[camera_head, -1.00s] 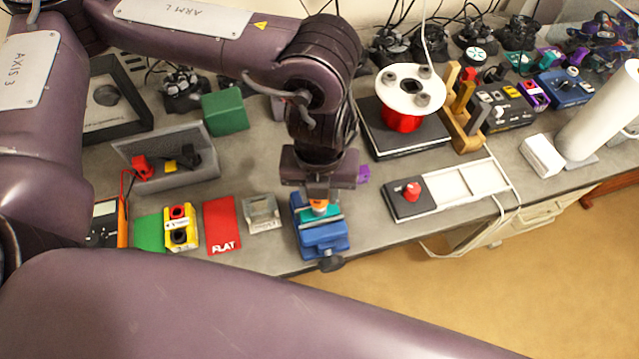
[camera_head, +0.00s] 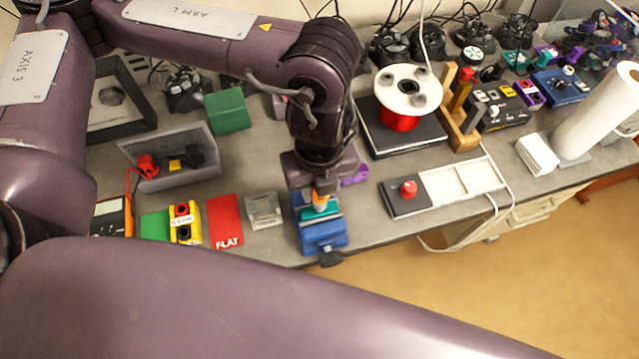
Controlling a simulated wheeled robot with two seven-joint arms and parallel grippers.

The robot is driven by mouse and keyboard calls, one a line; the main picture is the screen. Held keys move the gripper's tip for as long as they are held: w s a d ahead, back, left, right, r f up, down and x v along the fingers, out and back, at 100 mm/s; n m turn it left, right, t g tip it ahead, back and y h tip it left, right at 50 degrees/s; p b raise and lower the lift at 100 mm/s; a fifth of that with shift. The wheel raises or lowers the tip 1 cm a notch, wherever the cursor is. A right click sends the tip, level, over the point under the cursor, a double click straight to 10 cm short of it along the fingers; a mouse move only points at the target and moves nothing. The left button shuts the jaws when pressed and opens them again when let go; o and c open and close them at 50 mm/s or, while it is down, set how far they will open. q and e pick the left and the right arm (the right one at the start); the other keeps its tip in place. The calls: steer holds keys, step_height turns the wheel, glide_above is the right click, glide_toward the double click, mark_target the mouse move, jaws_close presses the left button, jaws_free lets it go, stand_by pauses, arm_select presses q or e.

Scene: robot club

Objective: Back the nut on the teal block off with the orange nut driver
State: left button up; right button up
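My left gripper (camera_head: 322,188) points down over the blue vise (camera_head: 325,236) near the front edge of the bench. It is shut on the orange nut driver (camera_head: 320,200), which stands about upright. The teal block (camera_head: 318,214) sits in the top of the vise, directly under the driver. The nut is hidden by the driver and gripper, so I cannot tell how the driver's tip sits on it. My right gripper is not in view.
Left of the vise lie a small grey tray (camera_head: 264,211), a red FLAT mat (camera_head: 224,226) and a yellow block (camera_head: 186,236). A black base with a red knob (camera_head: 408,189) and white tray lies to the right. A red spool (camera_head: 400,122) stands behind.

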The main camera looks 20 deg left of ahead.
arm_select(q)
steer(key=shift+r+p, duration=2.7)
steer(key=shift+r, duration=0.3)
steer(key=shift+f, duration=0.1)
